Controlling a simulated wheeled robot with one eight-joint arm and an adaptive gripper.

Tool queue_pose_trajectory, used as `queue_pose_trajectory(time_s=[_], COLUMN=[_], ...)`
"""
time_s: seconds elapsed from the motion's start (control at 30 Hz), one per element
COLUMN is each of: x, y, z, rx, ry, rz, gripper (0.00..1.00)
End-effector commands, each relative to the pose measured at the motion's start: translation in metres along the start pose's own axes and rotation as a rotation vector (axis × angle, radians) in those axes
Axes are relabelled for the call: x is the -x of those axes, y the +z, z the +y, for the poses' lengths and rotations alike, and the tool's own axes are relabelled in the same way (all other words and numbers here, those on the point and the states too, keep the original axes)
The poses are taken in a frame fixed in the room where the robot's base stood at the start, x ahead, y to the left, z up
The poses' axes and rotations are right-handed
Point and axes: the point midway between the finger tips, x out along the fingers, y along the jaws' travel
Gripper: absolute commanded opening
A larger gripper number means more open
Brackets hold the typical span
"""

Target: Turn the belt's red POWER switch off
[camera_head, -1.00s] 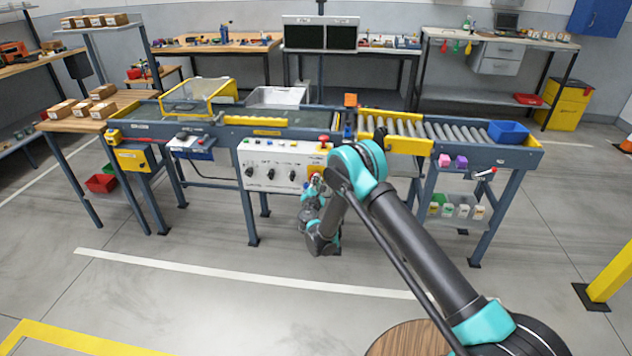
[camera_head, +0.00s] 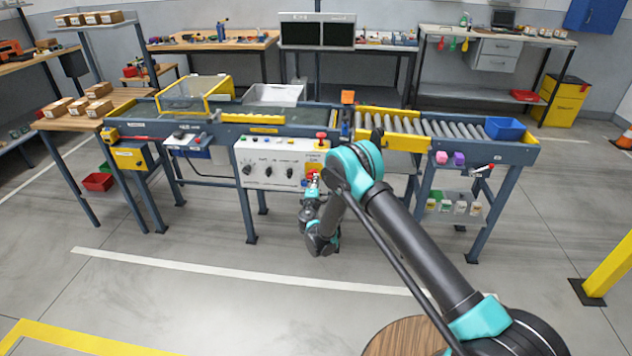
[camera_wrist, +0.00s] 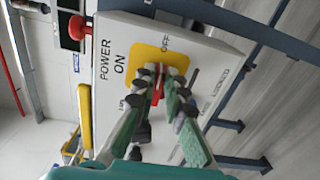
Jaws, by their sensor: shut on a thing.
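The red POWER switch (camera_wrist: 157,86) sits on a yellow plate (camera_wrist: 150,52) on the white control box, with ON and OFF printed beside it. In the wrist view its red handle lies between my gripper's (camera_wrist: 160,77) fingertips, which are shut on it from both sides. The fingers cover part of the handle, so its exact angle is hard to read. In the head view the control box (camera_head: 268,166) is on the belt's front side. My gripper (camera_head: 313,181) is at its right end, where my arm partly hides the switch area.
A red mushroom button (camera_wrist: 78,27) stands out on the box near the switch, also visible in the head view (camera_head: 321,136). Several black knobs (camera_head: 268,171) line the panel to the left. A blue bin (camera_head: 507,128) rests on the rollers. The floor in front is open.

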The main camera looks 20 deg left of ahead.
Motion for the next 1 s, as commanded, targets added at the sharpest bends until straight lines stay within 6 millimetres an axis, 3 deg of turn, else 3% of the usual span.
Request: queue_pose_trajectory(time_s=[0.67, 0.7, 0.83, 1.0], x=[0.0011, 0.0011, 0.0008, 0.0005], y=[0.0004, 0.0004, 0.0003, 0.0002], z=[-0.0024, -0.0024, -0.0021, -0.0018], rx=[-0.064, -0.064, -0.063, -0.062], ry=[-0.001, -0.001, -0.001, -0.001], rz=[-0.001, -0.001, -0.001, -0.001], gripper=[0.00, 0.13, 0.29, 0.32])
